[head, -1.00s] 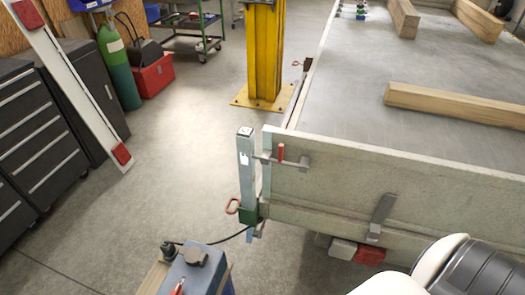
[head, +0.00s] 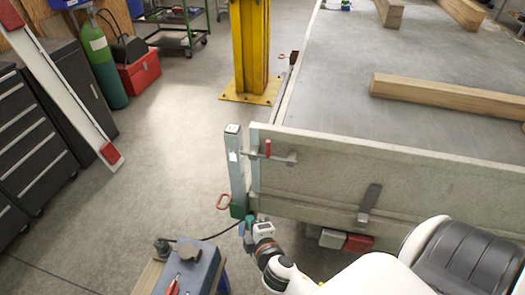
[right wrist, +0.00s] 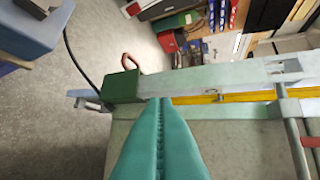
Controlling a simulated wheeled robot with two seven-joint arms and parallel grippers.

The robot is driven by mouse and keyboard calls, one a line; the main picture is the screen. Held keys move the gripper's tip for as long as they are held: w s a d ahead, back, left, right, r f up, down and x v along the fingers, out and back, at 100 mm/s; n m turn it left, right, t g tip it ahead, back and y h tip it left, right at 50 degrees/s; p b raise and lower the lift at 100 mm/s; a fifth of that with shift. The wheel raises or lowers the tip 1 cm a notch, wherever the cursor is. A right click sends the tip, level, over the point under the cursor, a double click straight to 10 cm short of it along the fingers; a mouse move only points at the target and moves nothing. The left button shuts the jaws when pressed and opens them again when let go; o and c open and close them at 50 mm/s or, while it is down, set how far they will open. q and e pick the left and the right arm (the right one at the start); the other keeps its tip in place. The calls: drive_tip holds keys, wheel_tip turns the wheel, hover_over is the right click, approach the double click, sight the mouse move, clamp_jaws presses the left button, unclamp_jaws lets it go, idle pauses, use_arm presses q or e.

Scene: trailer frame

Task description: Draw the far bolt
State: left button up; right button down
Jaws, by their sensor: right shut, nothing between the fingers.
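The grey tailgate (head: 400,180) stands upright across the trailer's near end, beside a pale corner post (head: 235,165). A bolt with a red handle (head: 267,149) sits near the tailgate's upper left corner; its red part also shows at the right edge of the right wrist view (right wrist: 311,141). A green block (head: 238,210) with a red loop (head: 223,201) is at the post's lower end; the block shows again in the right wrist view (right wrist: 122,87). My right gripper (head: 247,226) is shut and empty, just below the block. Its teal fingers (right wrist: 162,103) point toward the post. My left gripper is out of view.
A grey latch (head: 368,208) hangs on the tailgate. A blue-grey box (head: 187,272) with a cable stands at the lower left. A yellow column (head: 250,50) rises behind. Wooden beams (head: 450,98) lie on the trailer bed. Floor left of the post is open.

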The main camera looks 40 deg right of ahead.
wheel_tip(320, 180, up, 17)
drive_tip(key=d+n+t+h, duration=0.1)
drive_tip(key=d+t+h, duration=0.1)
drive_tip(key=t, duration=0.1)
drive_tip(key=shift+d+f, duration=0.15)
drive_tip(key=shift+f, duration=0.05)
drive_tip(key=p+x, duration=0.3)
drive_tip(key=x, duration=0.7)
drive_tip(key=s+d, duration=0.1)
drive_tip(key=s+d+p, duration=0.1)
drive_tip(key=d, duration=0.1)
drive_tip(key=shift+s+d+r, duration=0.15)
drive_tip(key=shift+s+r, duration=0.1)
